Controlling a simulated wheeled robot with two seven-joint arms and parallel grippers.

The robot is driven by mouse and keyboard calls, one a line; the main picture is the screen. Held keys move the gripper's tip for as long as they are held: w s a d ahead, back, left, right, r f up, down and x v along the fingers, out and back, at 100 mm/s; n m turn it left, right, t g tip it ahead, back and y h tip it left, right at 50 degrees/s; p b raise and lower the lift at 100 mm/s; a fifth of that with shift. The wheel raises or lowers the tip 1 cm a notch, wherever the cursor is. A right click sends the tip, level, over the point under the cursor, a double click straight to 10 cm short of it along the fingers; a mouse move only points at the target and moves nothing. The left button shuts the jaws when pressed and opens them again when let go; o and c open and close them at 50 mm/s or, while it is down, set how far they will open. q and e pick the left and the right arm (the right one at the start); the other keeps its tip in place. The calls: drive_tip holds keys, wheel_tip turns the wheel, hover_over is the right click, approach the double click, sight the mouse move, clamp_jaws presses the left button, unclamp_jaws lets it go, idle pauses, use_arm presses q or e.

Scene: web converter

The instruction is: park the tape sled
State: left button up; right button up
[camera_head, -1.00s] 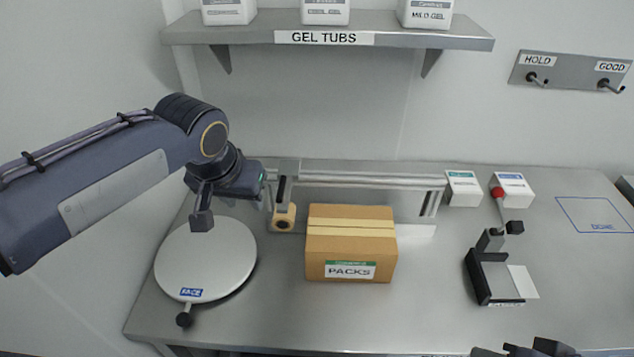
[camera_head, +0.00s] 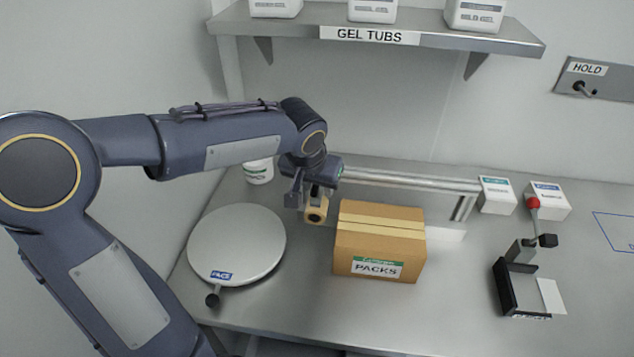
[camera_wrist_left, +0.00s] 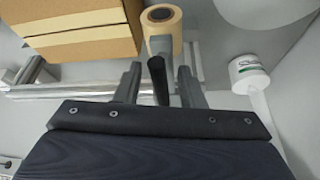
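The tape sled, with its tan tape roll (camera_head: 316,214), sits at the left part of the metal rail (camera_head: 415,180), just left of the box. In the left wrist view the roll (camera_wrist_left: 161,17) is at the top, and a dark upright handle (camera_wrist_left: 159,80) stands below it. My left gripper (camera_head: 309,196) is at the sled. In the wrist view its two fingers (camera_wrist_left: 158,86) are apart, one on each side of the handle, with gaps visible on both sides. My right gripper is not in view.
A cardboard PACKS box (camera_head: 380,245) stands in front of the rail. A round turntable (camera_head: 236,245) is at left, with a white tub (camera_head: 258,171) behind it. Two small boxes (camera_head: 497,195) and a black bracket (camera_head: 507,290) are at right. A shelf (camera_head: 460,43) hangs above.

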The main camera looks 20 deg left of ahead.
use_arm(q)
drive_tip(key=shift+c, duration=0.5)
clamp_jaws()
drive_tip(key=shift+d, duration=0.1)
